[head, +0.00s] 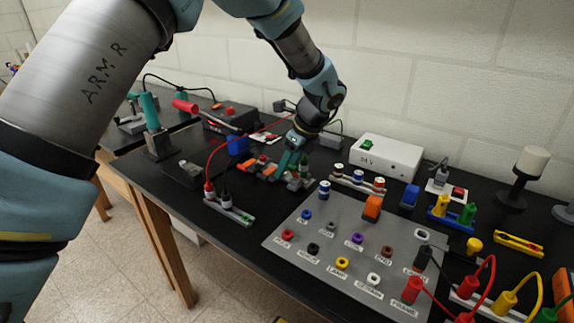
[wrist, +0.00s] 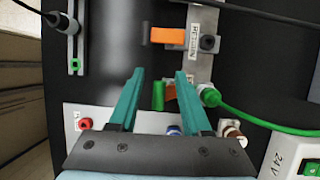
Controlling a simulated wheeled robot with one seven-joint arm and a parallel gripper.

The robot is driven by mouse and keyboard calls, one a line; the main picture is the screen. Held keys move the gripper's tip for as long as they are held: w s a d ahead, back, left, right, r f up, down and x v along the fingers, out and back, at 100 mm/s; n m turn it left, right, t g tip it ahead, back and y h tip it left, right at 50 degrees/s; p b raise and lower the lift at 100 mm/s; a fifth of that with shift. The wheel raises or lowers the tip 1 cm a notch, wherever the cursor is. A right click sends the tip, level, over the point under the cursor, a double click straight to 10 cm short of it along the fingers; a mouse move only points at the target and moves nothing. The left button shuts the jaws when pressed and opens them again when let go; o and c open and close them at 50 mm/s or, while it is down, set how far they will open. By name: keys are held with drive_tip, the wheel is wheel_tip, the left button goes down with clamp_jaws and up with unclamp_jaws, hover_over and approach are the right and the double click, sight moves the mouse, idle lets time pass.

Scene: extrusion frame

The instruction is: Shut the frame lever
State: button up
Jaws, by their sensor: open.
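An orange lever-like piece (wrist: 168,35) sticks out left from the rail beside a small label, beyond my fingertips. I cannot tell which one is the frame lever. My gripper (wrist: 158,75) is open, with teal fingers apart and nothing visibly held. In the head view, my gripper (head: 284,170) is low over the rail's clutter, hiding part of it.
A green cable (wrist: 255,118) runs right from the rail, close to my right finger. A grey labelled board (head: 330,270) with several coloured knobs stands in front right. A white 24 V box (head: 385,158) is behind.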

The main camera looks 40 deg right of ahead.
drive_tip(key=shift+c, duration=0.2)
clamp_jaws()
drive_tip(key=shift+s+f+b, duration=0.1)
drive_tip(key=shift+f+b, duration=0.05)
drive_tip(key=shift+b, duration=0.15)
